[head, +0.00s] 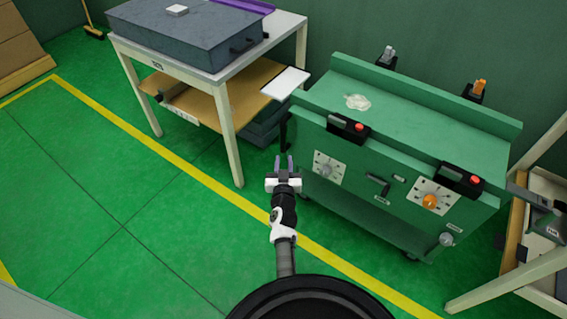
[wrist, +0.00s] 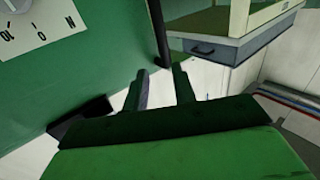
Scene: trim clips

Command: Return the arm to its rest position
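My arm reaches out from the bottom of the head view, over the floor in front of the green machine (head: 430,125). My gripper (head: 284,160) is left of the machine's front, its two fingers pointing away from me with a gap between them. In the wrist view the gripper (wrist: 161,82) also shows its two fingers apart, with nothing between them. It is open and empty. From these views I cannot tell the exact distance between the gripper and the machine.
The machine has a grey-knobbed dial (head: 326,169), an orange-knobbed dial (head: 430,200) and two black switch boxes with red buttons. A white-topped table (head: 228,72) carrying a grey case (head: 185,35) stands back left. Green floor (head: 110,200) at left is clear, crossed by yellow lines.

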